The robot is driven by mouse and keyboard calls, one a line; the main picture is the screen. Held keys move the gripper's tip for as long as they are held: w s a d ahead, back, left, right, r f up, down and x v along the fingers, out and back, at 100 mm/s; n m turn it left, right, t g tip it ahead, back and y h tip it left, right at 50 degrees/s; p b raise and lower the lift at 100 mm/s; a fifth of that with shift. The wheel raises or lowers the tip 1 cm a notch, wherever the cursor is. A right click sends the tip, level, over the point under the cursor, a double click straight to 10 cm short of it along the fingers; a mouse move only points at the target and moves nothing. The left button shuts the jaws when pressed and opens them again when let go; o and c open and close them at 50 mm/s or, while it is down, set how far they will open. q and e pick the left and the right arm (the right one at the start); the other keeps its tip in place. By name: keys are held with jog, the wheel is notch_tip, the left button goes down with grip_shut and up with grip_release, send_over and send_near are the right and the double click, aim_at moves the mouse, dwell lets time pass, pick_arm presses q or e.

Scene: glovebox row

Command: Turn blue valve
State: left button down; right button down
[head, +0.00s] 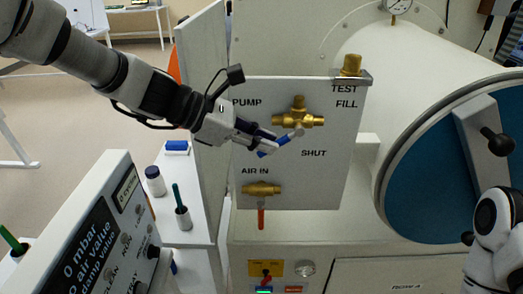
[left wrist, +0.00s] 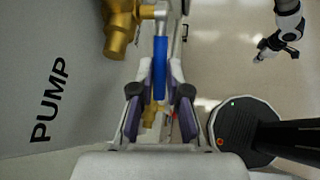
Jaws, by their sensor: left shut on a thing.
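The blue valve is a brass fitting (head: 298,118) with a blue lever (head: 281,141), mounted on the white panel (head: 325,175). The lever slants from its pivot down to the left, between the labels PUMP and SHUT. My left gripper (head: 268,144) is shut on the blue lever from the left. In the left wrist view the lever (left wrist: 160,65) runs between the two fingers (left wrist: 160,98), and brass (left wrist: 120,28) shows at upper left. My right gripper (left wrist: 266,46) shows small in the left wrist view; its jaws are not clear.
A lower brass valve (head: 261,189) with a red-orange handle sits below AIR IN. A gauge (head: 398,6) is above. A round blue-faced door (head: 440,165) stands right. A display box (head: 95,235) and a side shelf with pens (head: 183,215) are at left.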

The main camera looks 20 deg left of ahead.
pick_arm(q)
jog(key=shift+f, duration=0.1)
dwell(0.3)
jog(key=c, duration=1.2)
grip_release()
jog(key=shift+o, duration=0.2)
jog(key=shift+w+d, duration=0.1)
jog(key=shift+d, duration=0.05)
